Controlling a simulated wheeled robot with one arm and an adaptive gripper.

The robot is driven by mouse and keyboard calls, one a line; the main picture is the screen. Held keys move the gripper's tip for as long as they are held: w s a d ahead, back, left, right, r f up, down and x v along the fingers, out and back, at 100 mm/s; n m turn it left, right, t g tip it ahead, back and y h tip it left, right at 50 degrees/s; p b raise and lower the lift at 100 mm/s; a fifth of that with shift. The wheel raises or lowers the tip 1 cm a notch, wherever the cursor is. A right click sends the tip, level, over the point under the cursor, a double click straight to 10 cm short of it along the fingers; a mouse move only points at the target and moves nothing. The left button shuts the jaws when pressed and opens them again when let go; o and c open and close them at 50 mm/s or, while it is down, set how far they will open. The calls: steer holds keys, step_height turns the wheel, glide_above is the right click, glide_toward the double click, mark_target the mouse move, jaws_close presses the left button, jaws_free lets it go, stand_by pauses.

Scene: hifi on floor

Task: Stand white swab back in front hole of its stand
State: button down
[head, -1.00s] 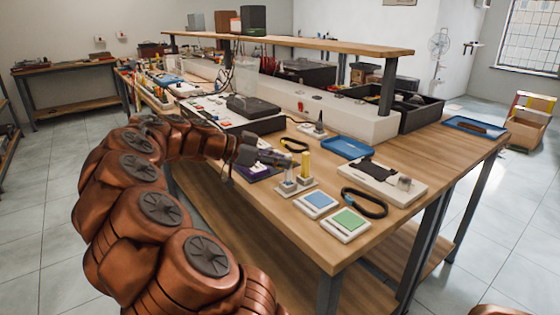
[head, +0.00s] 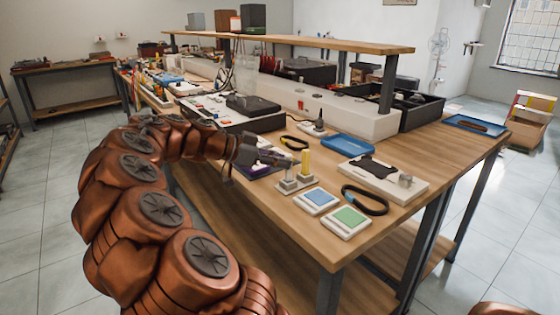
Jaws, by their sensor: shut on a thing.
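The swab stand (head: 297,186) is a small pale block on the wooden bench top, near its front edge. A yellow upright piece (head: 306,162) stands at its back right. My gripper (head: 287,163) reaches in from the left, just above the front left part of the stand. It is shut on the white swab (head: 290,174), a small pale piece that shows below the fingertips. The swab looks roughly upright over the stand. The fingers hide its upper part, and I cannot tell whether its lower end is in the front hole or only above it.
A blue-topped pad (head: 318,199) and a green-topped pad (head: 348,219) lie right of the stand. A dark ring (head: 365,200) and a white board (head: 378,178) lie beyond. A dark purple-edged mat (head: 256,170) lies under my gripper. Bare wood is free along the front edge.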

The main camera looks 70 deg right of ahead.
steer(key=shift+f, duration=0.1)
stand_by(0.3)
steer(key=c, duration=1)
jaws_free()
steer(key=shift+c, duration=0.2)
steer(key=v, duration=1.2)
steer(key=shift+r+p, duration=1.5)
steer(key=shift+r, duration=1.5)
